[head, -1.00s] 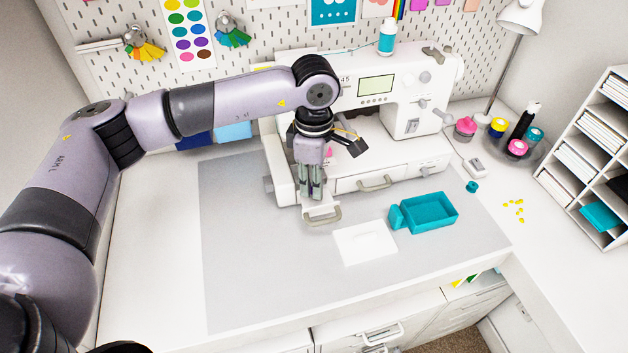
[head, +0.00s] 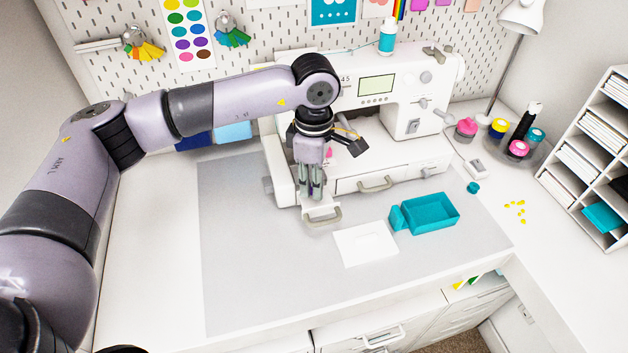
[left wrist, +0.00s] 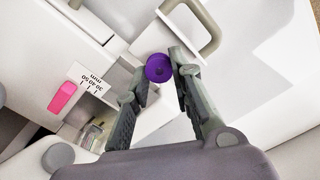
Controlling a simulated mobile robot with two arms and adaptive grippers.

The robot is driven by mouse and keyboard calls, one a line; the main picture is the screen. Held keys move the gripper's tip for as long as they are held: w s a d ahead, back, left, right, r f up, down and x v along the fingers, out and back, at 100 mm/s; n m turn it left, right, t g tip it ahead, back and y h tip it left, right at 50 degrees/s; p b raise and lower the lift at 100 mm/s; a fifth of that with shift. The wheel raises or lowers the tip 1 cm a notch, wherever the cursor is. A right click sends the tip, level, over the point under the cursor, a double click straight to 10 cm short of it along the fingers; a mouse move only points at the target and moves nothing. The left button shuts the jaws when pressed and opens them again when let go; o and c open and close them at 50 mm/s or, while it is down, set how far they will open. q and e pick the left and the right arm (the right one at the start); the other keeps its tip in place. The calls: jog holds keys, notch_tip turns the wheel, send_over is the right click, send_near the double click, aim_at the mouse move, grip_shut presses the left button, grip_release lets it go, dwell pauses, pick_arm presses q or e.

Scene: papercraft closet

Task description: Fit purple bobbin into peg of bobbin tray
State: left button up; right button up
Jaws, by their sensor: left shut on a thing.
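The purple bobbin (left wrist: 158,68) shows in the left wrist view between the two fingertips of my left gripper (left wrist: 160,72), which is shut on it. In the head view my left gripper (head: 311,192) points down in front of the sewing machine (head: 375,95), over a small pulled-out white drawer (head: 322,208) with a beige handle. The handle (left wrist: 212,32) also shows in the left wrist view, just beyond the bobbin. The fingers hide part of this drawer, and I cannot make out a peg. My right gripper is not in view.
A teal open box (head: 432,213) and a white flat piece (head: 366,244) lie on the grey mat (head: 250,270). A round holder with several coloured spools (head: 518,150) stands at the right. The mat's left and front are clear.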

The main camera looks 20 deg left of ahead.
pick_arm(q)
jog(key=shift+b, duration=0.35)
dwell(0.5)
jog(key=shift+f, duration=0.1)
jog(key=shift+f+b, duration=0.35)
jog(key=shift+b, duration=0.1)
jog(key=shift+f+b, duration=0.6)
jog(key=shift+f, duration=0.05)
jog(key=o, duration=0.8)
jog(key=shift+c, duration=0.2)
jog(key=shift+r, duration=0.2)
notch_tip(320, 180, up, 12)
jog(key=shift+f, duration=0.15)
